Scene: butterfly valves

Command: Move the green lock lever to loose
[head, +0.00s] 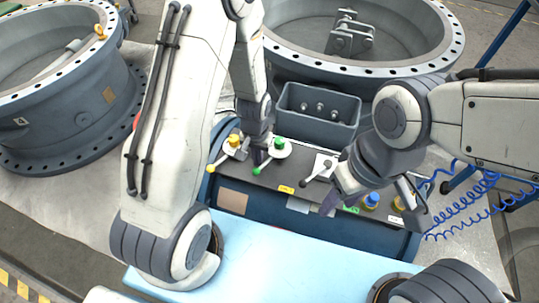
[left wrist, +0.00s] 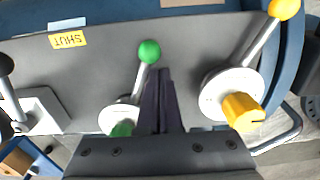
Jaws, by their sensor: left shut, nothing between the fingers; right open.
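The green lock lever has a green ball (head: 256,171) on a thin rod from a white round disc with a green hub (head: 279,143). In the left wrist view its ball (left wrist: 149,51) is near the picture's middle, and its disc (left wrist: 112,117) is partly hidden by my fingers. My left gripper (head: 256,156) is shut and empty, low over the panel beside the green lever, on the side toward the yellow lever. Its fingertips (left wrist: 161,74) are close to the rod; I cannot tell if they touch. My right gripper (head: 372,208) is open over the panel's right part.
A yellow lever (left wrist: 262,42) stands beside the green one. A black-knobbed lever (head: 318,170), a yellow SHUT label (head: 286,189) and a blue knob (head: 371,200) are further along the panel. A grey bin (head: 318,108) stands behind, with large flanged rings (head: 60,90) around.

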